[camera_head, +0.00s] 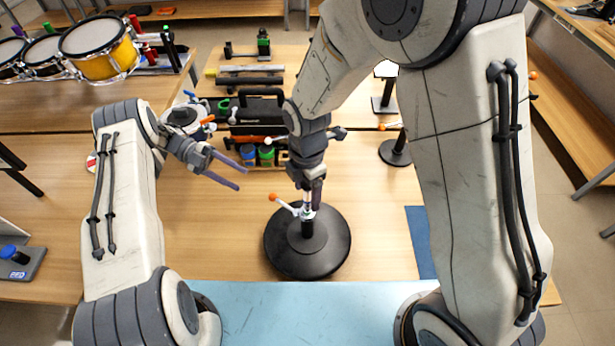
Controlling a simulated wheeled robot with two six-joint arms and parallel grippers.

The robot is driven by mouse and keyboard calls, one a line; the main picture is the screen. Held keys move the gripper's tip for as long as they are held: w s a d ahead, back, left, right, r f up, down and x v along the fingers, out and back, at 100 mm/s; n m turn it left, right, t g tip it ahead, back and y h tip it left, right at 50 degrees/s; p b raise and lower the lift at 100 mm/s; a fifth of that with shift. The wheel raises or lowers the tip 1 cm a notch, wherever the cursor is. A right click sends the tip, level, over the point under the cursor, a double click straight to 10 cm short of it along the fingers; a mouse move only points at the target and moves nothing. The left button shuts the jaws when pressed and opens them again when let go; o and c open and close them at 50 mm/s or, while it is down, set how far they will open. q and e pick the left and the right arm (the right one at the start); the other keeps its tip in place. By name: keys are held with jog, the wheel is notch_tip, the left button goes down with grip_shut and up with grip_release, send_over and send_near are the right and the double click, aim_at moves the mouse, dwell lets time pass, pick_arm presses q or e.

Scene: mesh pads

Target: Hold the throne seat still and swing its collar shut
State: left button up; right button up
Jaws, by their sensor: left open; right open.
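The throne seat (283,255) appears as a round black disc lying flat on the wooden bench, with a short post standing up at its middle. The collar (308,212) is at the top of this post, with a white, orange-tipped lever (284,205) sticking out to the left. My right gripper (312,198) points down right over the collar and partly hides it; its jaws are open, and I cannot tell whether they touch it. My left gripper (240,178) is open and empty, up and to the left of the seat, its fingers pointing right.
A black tool carrier (262,106) and blue and green-lidded jars (257,155) stand behind the seat. A black stand (396,152) is at the back right. Drums (97,45) stand at the far left. A blue mat (420,240) lies right of the seat.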

jog(key=shift+f, duration=1.1)
grip_shut()
dwell(0.6)
jog(key=c, duration=0.8)
grip_release()
grip_shut()
jog(key=shift+f, duration=0.25)
dwell(1.0)
